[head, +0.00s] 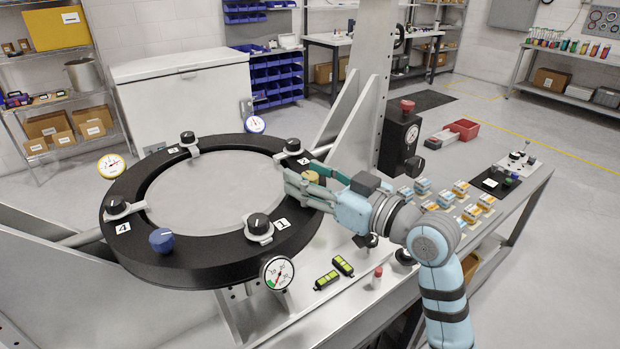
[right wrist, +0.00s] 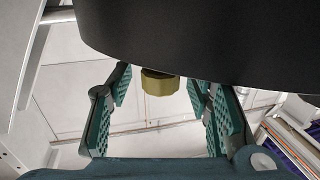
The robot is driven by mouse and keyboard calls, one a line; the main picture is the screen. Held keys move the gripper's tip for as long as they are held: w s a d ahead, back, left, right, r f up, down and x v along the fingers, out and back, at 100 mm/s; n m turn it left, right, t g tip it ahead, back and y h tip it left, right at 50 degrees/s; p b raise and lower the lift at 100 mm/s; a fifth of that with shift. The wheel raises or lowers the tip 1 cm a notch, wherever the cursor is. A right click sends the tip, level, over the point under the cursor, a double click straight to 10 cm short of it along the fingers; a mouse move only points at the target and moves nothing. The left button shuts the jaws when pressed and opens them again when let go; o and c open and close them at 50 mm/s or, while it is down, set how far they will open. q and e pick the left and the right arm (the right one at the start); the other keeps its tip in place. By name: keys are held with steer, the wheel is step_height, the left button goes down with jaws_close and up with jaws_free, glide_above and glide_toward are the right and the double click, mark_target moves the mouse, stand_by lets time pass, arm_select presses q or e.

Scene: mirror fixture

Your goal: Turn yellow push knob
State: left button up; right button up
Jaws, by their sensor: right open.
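The yellow knob (head: 311,177) sits on the right side of the black ring fixture (head: 190,272). My right gripper (head: 303,182) reaches it from the right in the head view, with its fingers open around the knob. In the right wrist view the yellow knob (right wrist: 160,84) sits below the dark ring, between the two green fingers of the right gripper (right wrist: 163,95), with a visible gap on each side. Part of the knob is hidden by a finger in the head view. My left gripper is not in view.
A blue knob (head: 162,240) is on the ring's near left. Several black-knobbed clamps, such as the near one (head: 258,222), stand around the rim. A gauge (head: 277,273) hangs at the ring's front. Small orange and blue parts (head: 462,187) lie on the bench right of my arm.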

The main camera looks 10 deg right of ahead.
steer(key=shift+w+a, duration=0.1)
jaws_close()
steer(key=shift+y, duration=0.3)
